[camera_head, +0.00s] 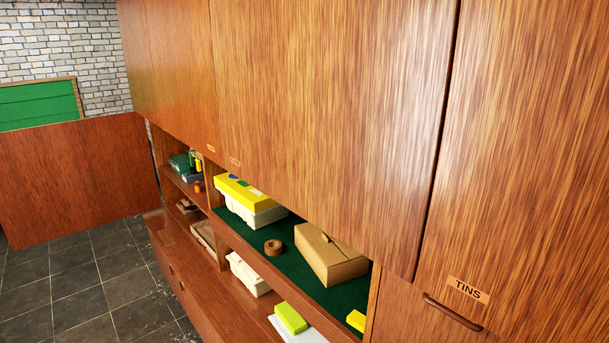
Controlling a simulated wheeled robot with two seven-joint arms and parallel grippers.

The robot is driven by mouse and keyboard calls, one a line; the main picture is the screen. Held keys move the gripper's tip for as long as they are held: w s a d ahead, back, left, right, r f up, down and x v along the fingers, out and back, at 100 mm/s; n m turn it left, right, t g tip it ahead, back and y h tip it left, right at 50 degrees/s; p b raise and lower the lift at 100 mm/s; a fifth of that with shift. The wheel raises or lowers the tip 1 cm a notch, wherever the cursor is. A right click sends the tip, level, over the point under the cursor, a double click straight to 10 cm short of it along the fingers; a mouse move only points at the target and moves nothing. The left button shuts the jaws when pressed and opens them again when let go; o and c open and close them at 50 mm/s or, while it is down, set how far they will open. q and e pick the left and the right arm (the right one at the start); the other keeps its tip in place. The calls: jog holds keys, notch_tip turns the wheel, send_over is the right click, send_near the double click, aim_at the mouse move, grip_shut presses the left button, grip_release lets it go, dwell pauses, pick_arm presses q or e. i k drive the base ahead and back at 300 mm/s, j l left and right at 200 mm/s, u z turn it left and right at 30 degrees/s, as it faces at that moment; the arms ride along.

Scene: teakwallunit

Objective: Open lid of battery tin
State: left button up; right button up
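I cannot pick out a battery tin in this view. A cabinet door labelled "TINS" (468,290) is at the lower right, shut, with a dark bar handle (452,313) just below the label. What lies behind the door is hidden. Neither of my grippers shows in the head view.
A teak wall unit fills the right. Its green-lined shelf (300,290) holds a cardboard box (330,257), a brown ring (273,247) and a white box with a yellow top (250,200). A yellow-green block (290,317) lies lower. Tiled floor (90,285) is clear at left.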

aim_at(181, 159)
jog(key=i+j+z, duration=0.15)
jog(key=j, duration=0.2)
jog(key=i+j+z, duration=0.35)
jog(key=j, duration=0.35)
jog(key=i+j+z, duration=0.15)
jog(key=j, duration=0.25)
jog(key=i+j+z, duration=0.15)
jog(key=j, duration=0.3)
